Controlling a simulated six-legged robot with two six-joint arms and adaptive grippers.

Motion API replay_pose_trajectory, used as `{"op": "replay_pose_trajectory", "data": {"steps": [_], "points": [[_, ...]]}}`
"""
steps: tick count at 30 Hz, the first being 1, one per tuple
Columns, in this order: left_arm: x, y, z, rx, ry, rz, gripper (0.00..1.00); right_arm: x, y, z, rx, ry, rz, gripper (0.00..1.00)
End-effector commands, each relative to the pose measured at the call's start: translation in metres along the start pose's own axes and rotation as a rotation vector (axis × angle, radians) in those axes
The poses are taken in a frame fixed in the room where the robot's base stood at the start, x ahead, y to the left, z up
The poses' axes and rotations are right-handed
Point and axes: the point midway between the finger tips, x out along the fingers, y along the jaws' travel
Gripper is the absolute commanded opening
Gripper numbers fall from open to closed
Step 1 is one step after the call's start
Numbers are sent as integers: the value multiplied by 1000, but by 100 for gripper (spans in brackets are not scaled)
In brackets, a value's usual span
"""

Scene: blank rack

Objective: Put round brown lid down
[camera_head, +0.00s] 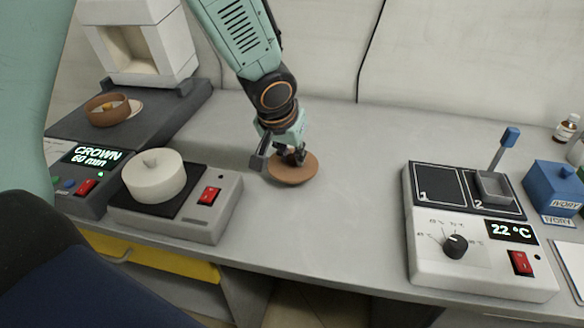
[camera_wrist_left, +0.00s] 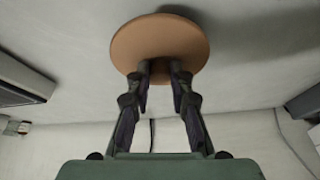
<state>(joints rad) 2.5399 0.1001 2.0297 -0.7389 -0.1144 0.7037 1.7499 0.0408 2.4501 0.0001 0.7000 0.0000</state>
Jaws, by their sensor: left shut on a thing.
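The round brown lid (camera_head: 292,171) is a flat disc over the middle of the white bench, between the two white devices. My left gripper (camera_head: 294,156) comes down from above and is shut on the lid's top centre. In the left wrist view the lid (camera_wrist_left: 160,45) shows as a full disc, with the fingers of my left gripper (camera_wrist_left: 160,78) closed on a small dark knob at its near side. A soft shadow shows beside it; I cannot tell whether it touches the bench. My right gripper is not in view.
A white control unit (camera_head: 470,250) stands at right. The bench (camera_head: 340,215) between is clear.

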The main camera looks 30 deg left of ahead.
Motion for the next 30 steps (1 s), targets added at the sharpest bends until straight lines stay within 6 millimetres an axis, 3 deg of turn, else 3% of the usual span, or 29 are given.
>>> {"op": "replay_pose_trajectory", "data": {"steps": [6, 20, 21, 28, 30], "points": [[26, 0, 12, 0, -1, 0, 0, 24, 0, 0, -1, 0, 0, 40], [30, 0, 14, 0, -1, 0, 0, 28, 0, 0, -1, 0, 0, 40], [30, 0, 14, 0, -1, 0, 23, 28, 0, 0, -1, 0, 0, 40], [30, 0, 14, 0, -2, 0, 42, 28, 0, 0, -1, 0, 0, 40], [30, 0, 14, 1, -2, 0, 44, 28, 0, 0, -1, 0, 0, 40]]}}
